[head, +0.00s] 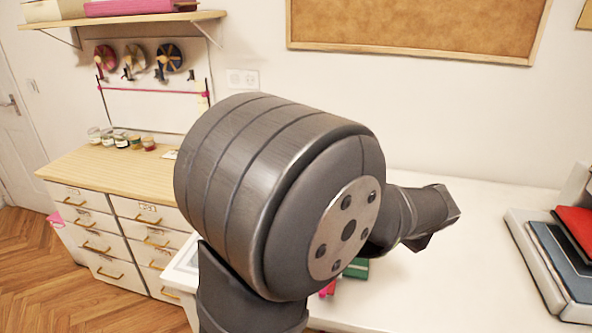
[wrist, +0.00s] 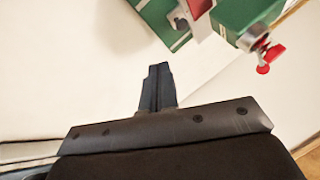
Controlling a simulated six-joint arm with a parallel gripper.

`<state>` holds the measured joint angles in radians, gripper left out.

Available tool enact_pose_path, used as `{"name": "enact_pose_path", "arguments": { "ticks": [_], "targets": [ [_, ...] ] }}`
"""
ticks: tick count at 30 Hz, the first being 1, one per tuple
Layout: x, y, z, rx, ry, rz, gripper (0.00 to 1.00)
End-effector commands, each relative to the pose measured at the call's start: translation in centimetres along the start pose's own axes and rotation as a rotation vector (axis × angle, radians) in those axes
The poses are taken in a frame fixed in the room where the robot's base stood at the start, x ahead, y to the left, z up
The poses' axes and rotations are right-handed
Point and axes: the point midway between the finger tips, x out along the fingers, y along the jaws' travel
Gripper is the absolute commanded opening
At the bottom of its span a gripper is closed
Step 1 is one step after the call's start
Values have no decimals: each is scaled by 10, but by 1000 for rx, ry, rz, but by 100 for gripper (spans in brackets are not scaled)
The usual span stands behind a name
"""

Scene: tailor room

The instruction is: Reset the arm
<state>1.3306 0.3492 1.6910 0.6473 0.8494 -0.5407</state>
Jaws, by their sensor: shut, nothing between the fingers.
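My arm fills the middle of the head view, with a large grey joint in front.
A green object (wrist: 240,15) with a red knob (wrist: 268,58) stands near the fingers in the wrist view. A tray with red and blue items (head: 560,250) lies at the right. Drawers with a wooden top (head: 130,178) stand at the left. The table's middle right is bare.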

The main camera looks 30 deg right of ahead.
Motion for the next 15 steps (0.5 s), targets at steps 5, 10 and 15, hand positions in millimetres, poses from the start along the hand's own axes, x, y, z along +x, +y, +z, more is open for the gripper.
{"name": "enact_pose_path", "arguments": {
  "ticks": [5,10,15],
  "targets": [
    [0,0,0,0,0,0,0],
    [8,0,0,0,-1,0,0],
    [33,0,1,1,-4,-1,0]
  ]
}}
